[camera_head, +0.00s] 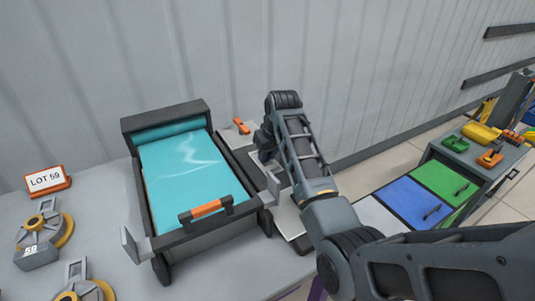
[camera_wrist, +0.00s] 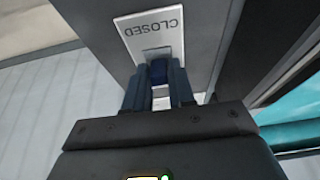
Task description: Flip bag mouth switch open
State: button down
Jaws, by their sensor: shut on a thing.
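In the head view my gripper (camera_head: 266,139) is at the right side of the machine with the teal sheet (camera_head: 185,170). My own arm partly covers that spot, and the switch cannot be made out there.
The machine has an orange-gripped handle (camera_head: 207,208) at its front. An orange part (camera_head: 241,126) lies behind my gripper. A cart with a blue panel (camera_head: 410,203) and a green panel (camera_head: 443,181) is at right.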

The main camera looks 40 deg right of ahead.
jog(key=g, duration=0.1)
jog(key=w+g, duration=0.1)
jog(key=g+y, duration=0.1)
jog(key=shift+w+d+r+g, duration=0.1)
jog(key=shift+w+d+g, duration=0.1)
jog(key=shift+w+g, duration=0.1)
jog(key=shift+w+d+f+g+y+b, duration=0.1)
jog(key=shift+w+f+g+y+b, duration=0.05)
jog(key=shift+g+b, duration=0.4)
jog(key=shift+w+f+g+y+b, duration=0.1)
jog(key=shift+w+g+y+b, duration=0.05)
jog(key=shift+g+b, duration=0.4)
jog(key=shift+w+f+g+b, duration=0.1)
jog(key=shift+g+b, duration=0.2)
jog(key=shift+b, duration=0.4)
jog(key=shift+w+b, duration=0.1)
jog(key=shift+b, duration=0.65)
jog(key=g+b, duration=0.1)
jog(key=b, duration=0.2)
jog(key=shift+w+d+f+y, duration=0.1)
jog(key=shift+w+f+y, duration=0.1)
jog(key=shift+y, duration=0.1)
jog(key=b, duration=0.3)
jog(key=shift+w+f+g, duration=0.15)
jog(key=shift+g, duration=0.15)
jog(key=shift+b, duration=0.6)
jog(key=shift+g+b, duration=0.3)
jog(key=shift+b, duration=0.85)
jog(key=shift+r+b, duration=0.25)
jog(key=shift+b, duration=0.9)
